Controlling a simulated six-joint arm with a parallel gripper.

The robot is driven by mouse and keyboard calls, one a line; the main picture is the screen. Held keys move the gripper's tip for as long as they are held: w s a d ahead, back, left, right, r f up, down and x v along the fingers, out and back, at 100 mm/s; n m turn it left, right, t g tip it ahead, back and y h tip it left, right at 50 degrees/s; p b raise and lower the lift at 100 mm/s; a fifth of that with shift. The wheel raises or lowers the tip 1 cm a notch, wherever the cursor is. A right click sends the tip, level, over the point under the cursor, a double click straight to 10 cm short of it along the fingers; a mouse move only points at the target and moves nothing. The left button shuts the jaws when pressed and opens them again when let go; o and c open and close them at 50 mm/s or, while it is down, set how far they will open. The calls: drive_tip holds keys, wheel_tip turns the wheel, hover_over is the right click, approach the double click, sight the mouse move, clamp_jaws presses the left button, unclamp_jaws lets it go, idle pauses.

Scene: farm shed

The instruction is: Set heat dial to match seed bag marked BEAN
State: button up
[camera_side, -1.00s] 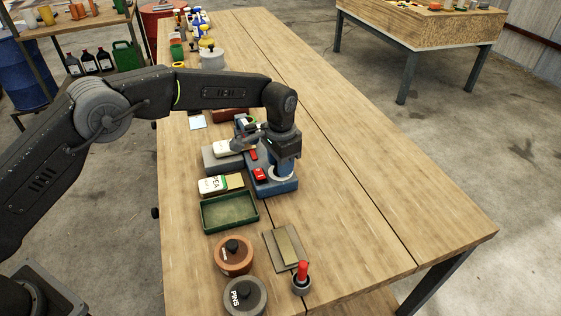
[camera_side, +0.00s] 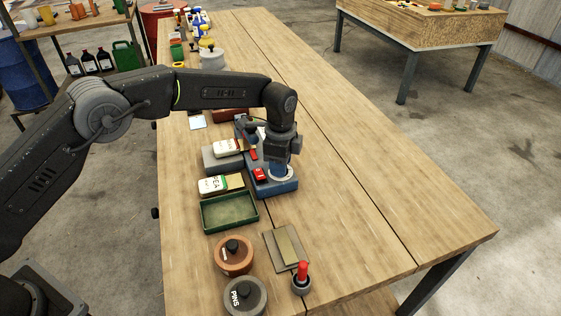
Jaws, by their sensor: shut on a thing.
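A blue device (camera_side: 268,190) with red switches (camera_side: 260,174) stands at the middle left of the bench. My gripper (camera_side: 280,170) points down over its right part, shut on the heat dial there. The fingers hide most of the dial, and its setting cannot be read; a pale ring (camera_side: 287,174) shows around it. A white seed bag (camera_side: 228,148) lies on a grey block (camera_side: 220,163) left of the device; its lettering is too small to read. A second seed bag (camera_side: 213,185), marked PEA, lies just nearer.
A green tray (camera_side: 230,226), a copper-coloured lidded pot (camera_side: 233,262), a grey pot marked PINS (camera_side: 244,296), a flat plate (camera_side: 284,246) and a red-handled tool in a cup (camera_side: 302,280) stand nearer. The bench's right side is clear.

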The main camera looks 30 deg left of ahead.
drive_tip(key=shift+m, duration=0.4)
drive_tip(key=o, duration=0.9)
wheel_tip(320, 180, up, 14)
drive_tip(key=shift+f, duration=0.1)
drive_tip(key=shift+c, duration=0.2)
